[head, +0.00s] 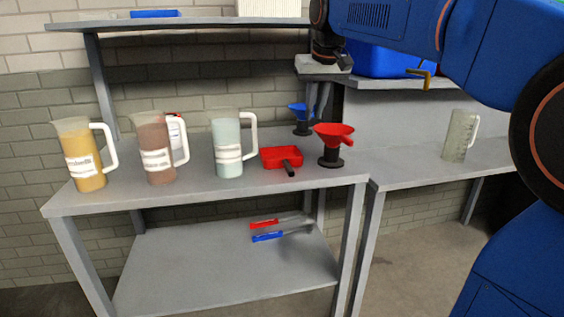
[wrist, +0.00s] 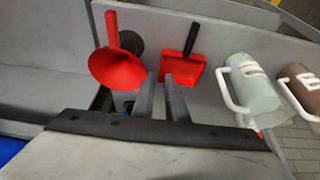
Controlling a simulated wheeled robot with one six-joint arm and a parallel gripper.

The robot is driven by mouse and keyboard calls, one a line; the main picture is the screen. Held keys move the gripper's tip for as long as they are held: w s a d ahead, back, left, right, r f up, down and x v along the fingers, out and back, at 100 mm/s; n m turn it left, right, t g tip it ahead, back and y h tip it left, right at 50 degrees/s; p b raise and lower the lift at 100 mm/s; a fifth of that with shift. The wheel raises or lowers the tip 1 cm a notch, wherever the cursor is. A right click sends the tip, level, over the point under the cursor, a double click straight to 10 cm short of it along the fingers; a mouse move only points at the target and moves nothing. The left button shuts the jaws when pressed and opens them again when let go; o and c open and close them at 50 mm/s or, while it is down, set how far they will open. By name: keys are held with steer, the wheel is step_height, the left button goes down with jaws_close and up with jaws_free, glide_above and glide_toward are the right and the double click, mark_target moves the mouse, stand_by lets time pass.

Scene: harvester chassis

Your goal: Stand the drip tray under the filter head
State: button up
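A shallow red square tray with a black handle, which looks like the drip tray (head: 280,156), lies flat on the left bench, handle toward the front. It also shows in the wrist view (wrist: 182,71), just beyond the fingertips. My gripper (head: 318,100) hangs above the back of the bench, fingers down. In the wrist view my gripper (wrist: 162,92) has a gap between its fingers and holds nothing; it is apart from the tray. I cannot pick out a filter head for certain.
A red funnel on a black stand (head: 333,142) stands right of the tray, a blue funnel (head: 301,115) behind. Several labelled jugs, the pale one nearest (head: 229,148), stand left. Another jug (head: 460,136) is on the right bench (head: 410,172). An upper shelf (head: 200,24) overhangs.

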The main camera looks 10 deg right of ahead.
steer(key=w, duration=0.1)
glide_above(301, 154)
steer(key=s, duration=0.2)
steer(key=f, duration=1)
steer(key=shift+s+d+f, duration=0.15)
steer(key=shift+d+f, duration=0.1)
steer(key=shift+w+x, duration=0.1)
steer(key=shift+x, duration=1.25)
steer(key=shift+w+x, duration=0.15)
steer(key=shift+x, duration=1.2)
steer(key=shift+a+r, duration=0.15)
jaws_close()
steer(key=shift+r, duration=0.1)
